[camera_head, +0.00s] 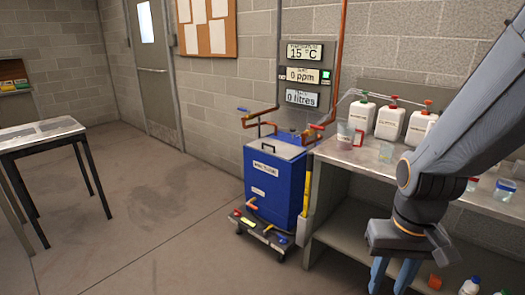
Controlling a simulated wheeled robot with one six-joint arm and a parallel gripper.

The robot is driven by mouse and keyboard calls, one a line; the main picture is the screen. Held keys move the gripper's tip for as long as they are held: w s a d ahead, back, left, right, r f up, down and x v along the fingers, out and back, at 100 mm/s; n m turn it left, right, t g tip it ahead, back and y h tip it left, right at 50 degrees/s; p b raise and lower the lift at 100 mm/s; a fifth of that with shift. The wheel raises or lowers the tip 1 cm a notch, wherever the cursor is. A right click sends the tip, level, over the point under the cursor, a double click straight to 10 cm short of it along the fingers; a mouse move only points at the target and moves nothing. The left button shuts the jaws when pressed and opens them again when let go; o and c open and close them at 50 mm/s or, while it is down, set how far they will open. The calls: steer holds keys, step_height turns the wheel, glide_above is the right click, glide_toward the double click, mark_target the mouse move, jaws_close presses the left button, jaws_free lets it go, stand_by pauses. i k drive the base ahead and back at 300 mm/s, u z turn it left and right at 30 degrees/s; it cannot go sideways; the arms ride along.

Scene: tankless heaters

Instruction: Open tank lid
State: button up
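A blue tank (262,188) stands on a low wheeled base against the back wall, near the middle of the view. Its lid (283,146) is on the top, with a light panel and a dark handle, and looks closed. My gripper (392,283) is at the bottom right, in front of the bench and well to the right of the tank. Its two fingers point down and are apart, with nothing visible between them. The fingertips are close to the frame's bottom edge.
A grey bench (353,156) right of the tank holds white bottles (389,122), a beaker (346,134) and small jars. Red pipes (335,75) run down behind the tank. A table (40,134) stands at the left. The floor (150,215) between is clear.

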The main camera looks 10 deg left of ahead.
mark_target(287, 152)
steer(key=u, duration=0.4)
steer(key=i, duration=0.5)
steer(key=k, duration=0.5)
steer(key=z, duration=0.4)
steer(key=i, duration=1.65)
steer(key=u, duration=0.65)
steer(key=i, duration=0.85)
steer(key=u, duration=0.15)
